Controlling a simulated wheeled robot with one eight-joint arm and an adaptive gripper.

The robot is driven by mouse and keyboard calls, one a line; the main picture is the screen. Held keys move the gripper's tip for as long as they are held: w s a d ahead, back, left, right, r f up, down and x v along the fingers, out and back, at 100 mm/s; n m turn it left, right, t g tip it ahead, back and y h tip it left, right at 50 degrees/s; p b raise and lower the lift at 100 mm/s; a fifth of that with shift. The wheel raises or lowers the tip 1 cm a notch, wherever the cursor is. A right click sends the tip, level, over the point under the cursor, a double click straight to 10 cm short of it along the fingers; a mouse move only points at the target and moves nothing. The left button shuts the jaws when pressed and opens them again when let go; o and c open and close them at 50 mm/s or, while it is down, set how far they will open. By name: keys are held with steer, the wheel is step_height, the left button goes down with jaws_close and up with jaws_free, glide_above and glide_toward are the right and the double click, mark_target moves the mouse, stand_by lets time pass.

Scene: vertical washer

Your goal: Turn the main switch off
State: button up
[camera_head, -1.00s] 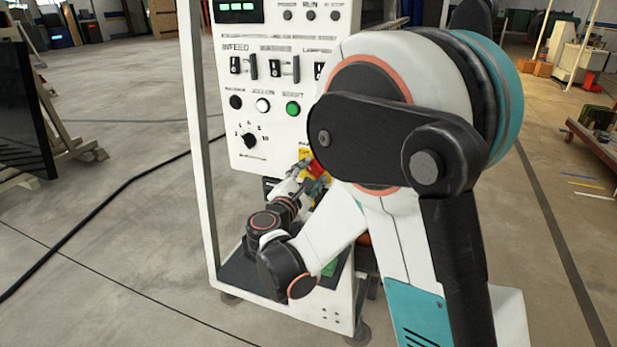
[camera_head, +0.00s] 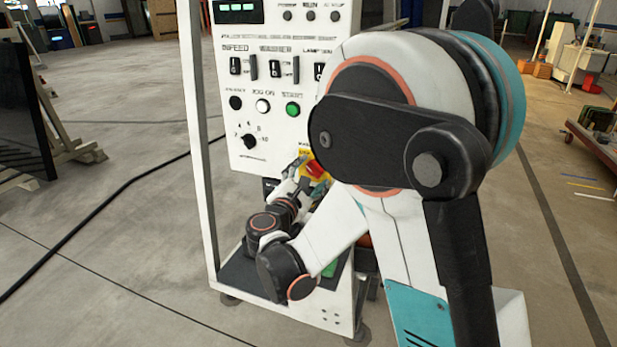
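The main switch (camera_head: 315,168) is a red handle on a yellow plate, low on the white control panel (camera_head: 270,100). My arm hides its right side in the head view. My gripper (camera_head: 300,166) is at the left edge of the red handle. I cannot tell whether the fingers touch the handle or hold it. The fingers are small and partly hidden, so their opening is unclear.
The panel carries toggle switches, a black rotary knob (camera_head: 249,140), a white button (camera_head: 263,106) and a green button (camera_head: 293,109) above the main switch. A white frame post (camera_head: 195,150) stands at the left. A black cable lies on the floor.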

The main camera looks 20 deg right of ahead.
steer(key=v, duration=1.2)
